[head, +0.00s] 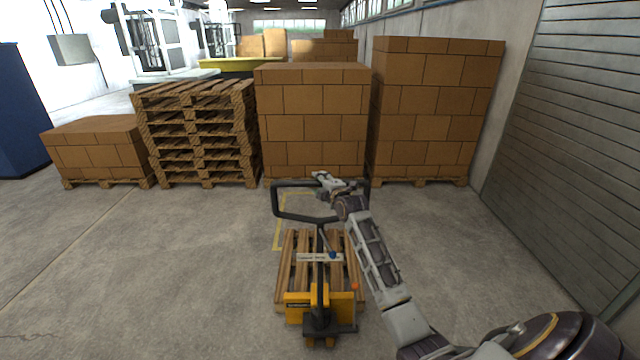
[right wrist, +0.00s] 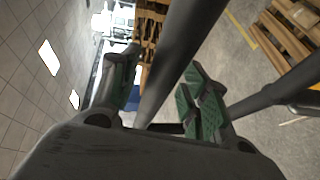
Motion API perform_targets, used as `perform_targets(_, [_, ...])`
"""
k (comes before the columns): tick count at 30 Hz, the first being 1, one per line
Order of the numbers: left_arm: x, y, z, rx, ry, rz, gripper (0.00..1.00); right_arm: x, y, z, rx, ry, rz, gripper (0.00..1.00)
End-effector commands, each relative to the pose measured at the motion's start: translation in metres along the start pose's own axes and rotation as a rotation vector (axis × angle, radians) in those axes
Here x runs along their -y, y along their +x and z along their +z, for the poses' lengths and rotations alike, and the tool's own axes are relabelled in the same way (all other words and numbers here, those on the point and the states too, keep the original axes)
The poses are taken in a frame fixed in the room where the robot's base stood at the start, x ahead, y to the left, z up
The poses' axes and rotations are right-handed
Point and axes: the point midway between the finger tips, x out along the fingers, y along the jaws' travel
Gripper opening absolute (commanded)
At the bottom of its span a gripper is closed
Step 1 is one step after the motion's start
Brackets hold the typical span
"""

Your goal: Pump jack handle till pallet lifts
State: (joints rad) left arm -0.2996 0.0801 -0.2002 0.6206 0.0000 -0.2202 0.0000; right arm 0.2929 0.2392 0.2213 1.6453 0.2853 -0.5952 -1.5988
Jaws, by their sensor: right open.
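The pallet jack has a black loop handle (head: 290,216) that stands up above its yellow body (head: 298,303). A wooden pallet (head: 286,262) lies over the jack's forks, beyond the body; I cannot tell whether it is clear of the floor. My right gripper (head: 322,179) is at the top bar of the handle loop, reaching in from the right. In the right wrist view my right gripper (right wrist: 160,82) is open, with its green-padded fingers on either side of a dark handle bar (right wrist: 190,35). I cannot tell whether they touch it. My left gripper is out of view.
Behind stand a low boxed load (head: 98,150), a stack of empty pallets (head: 195,140) and two tall box stacks (head: 312,115) (head: 430,110). A shutter wall (head: 570,130) is at right. A yellow floor marking (head: 277,235) lies by the pallet. The floor at left is clear.

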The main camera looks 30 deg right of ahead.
Motion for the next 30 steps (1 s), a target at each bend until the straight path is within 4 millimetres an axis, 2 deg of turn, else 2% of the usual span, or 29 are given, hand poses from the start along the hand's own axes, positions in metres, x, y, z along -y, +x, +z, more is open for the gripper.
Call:
perform_targets(15, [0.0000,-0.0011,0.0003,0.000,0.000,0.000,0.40,0.0004,0.0062,-0.0003,0.000,-0.001,0.000,0.45])
perform_targets(25, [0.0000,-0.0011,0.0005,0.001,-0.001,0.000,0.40,0.0006,0.0061,-0.0002,0.000,-0.001,-0.001,0.02])
perform_targets(30, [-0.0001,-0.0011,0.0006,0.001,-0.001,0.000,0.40,0.0007,0.0061,-0.0001,0.000,-0.001,-0.001,0.00])
